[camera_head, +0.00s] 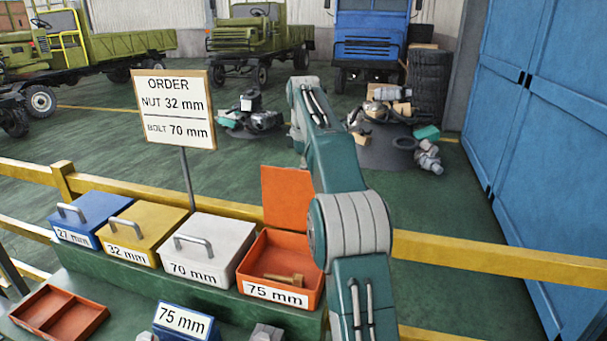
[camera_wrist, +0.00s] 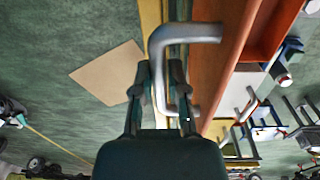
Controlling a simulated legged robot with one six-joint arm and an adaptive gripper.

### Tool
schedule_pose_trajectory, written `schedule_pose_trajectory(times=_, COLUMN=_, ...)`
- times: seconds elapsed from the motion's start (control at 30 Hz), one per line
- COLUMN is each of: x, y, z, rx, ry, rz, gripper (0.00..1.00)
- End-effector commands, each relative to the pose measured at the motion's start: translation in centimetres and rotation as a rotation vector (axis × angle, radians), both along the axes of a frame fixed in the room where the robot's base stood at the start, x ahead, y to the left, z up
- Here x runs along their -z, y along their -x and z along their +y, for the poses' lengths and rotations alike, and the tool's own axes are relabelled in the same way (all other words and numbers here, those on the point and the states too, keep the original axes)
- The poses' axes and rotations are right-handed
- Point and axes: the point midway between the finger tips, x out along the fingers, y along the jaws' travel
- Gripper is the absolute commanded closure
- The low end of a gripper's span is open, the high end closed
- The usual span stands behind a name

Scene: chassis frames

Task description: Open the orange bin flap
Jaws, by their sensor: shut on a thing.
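The orange bin (camera_head: 284,290), labelled 75 mm, stands at the right end of the bin row. Its orange flap (camera_head: 285,198) is raised about upright at the back of the bin, and a brass-coloured bolt shows inside. In the wrist view the flap (camera_wrist: 222,60) appears edge-on with its silver handle (camera_wrist: 185,33). My gripper (camera_wrist: 161,75) is shut on this handle, with a finger on either side of its bar. In the head view my arm hides the gripper and the right edge of the flap.
Closed blue (camera_head: 88,219), yellow (camera_head: 145,233) and white (camera_head: 204,248) bins stand left of the orange one. An order sign (camera_head: 174,108) rises behind them. A yellow rail (camera_head: 450,257) runs behind the bench. An orange divided tray (camera_head: 58,314) lies front left.

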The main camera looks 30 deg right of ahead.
Motion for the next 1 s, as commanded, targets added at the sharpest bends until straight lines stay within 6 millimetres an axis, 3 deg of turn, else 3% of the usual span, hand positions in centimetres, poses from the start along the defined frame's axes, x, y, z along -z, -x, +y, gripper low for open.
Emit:
schedule_pose_trajectory(times=0.67, x=-0.32, y=-0.94, z=-0.21, rx=-0.008, ry=0.002, rz=-0.019, gripper=1.0)
schedule_pose_trajectory(times=0.7, x=-0.33, y=-0.94, z=-0.2, rx=-0.008, ry=0.002, rz=-0.019, gripper=0.72)
schedule_pose_trajectory(times=0.77, x=-0.31, y=-0.9, z=-0.22, rx=-0.007, ry=0.002, rz=-0.018, gripper=0.46)
schedule_pose_trajectory(times=1.0, x=-0.07, y=-0.77, z=-0.51, rx=-0.004, ry=0.0, rz=-0.011, gripper=0.46)
